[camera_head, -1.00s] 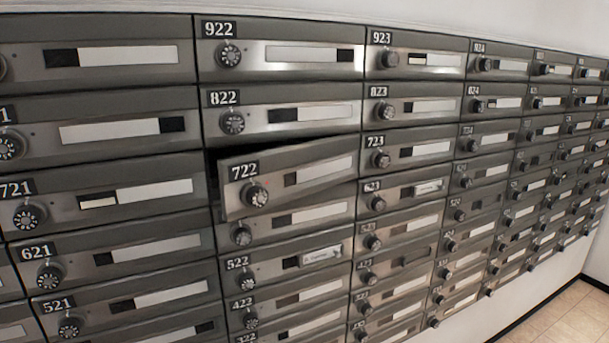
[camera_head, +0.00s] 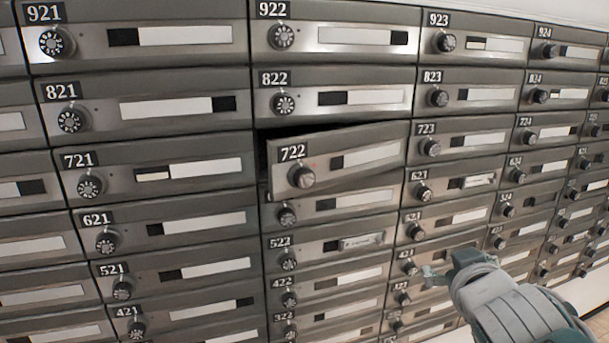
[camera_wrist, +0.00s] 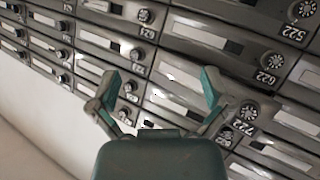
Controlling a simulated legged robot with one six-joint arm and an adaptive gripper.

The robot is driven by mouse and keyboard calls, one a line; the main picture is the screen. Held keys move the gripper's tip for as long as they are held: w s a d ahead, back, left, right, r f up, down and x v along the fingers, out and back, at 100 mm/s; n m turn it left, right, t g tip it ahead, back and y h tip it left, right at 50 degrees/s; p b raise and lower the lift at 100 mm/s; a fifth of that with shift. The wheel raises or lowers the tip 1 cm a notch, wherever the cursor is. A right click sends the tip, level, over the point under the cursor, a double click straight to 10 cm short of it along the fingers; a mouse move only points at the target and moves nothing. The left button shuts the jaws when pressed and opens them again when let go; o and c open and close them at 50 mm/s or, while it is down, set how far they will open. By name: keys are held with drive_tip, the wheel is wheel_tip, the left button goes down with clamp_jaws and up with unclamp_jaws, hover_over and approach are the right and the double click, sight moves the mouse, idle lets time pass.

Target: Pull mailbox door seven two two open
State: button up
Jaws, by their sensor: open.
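Mailbox door 722 (camera_head: 365,172) stands ajar in the head view. It is tilted out of line with its neighbours, with a dark gap along its top and left edges. Its round dial knob (camera_head: 303,177) is at the left, below the number plate. My gripper (camera_head: 432,276) is at the lower right, below and to the right of the door, apart from it. In the wrist view my gripper (camera_wrist: 160,82) is open, its two teal fingers spread with nothing between them. The wrist view is roughly upside down, and the 722 number plate (camera_wrist: 245,127) shows right of the right finger.
Closed mailbox doors surround it: 822 (camera_head: 375,102) above, 721 (camera_head: 125,172) to the left, and 723 (camera_head: 475,143) to the right. Door 522 (camera_head: 330,246) is lower in the same column. Knobs stick out from the fronts. Pale floor shows at the lower right.

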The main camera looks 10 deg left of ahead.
drive_tip(key=w+a+r+n+t+y, duration=0.1)
drive_tip(key=w+a+r+n+y, duration=0.35)
drive_tip(key=a, duration=0.35)
drive_tip(key=n+g+y, duration=0.3)
drive_tip(key=n+y, duration=0.4)
drive_tip(key=y, duration=0.1)
approach(307, 180)
drive_tip(key=a, duration=0.2)
drive_tip(key=shift+t, duration=0.3)
drive_tip(key=x, duration=1)
drive_tip(key=shift+w+d+f, duration=0.15)
drive_tip(key=shift+w, duration=0.4)
drive_tip(key=c, duration=1.3)
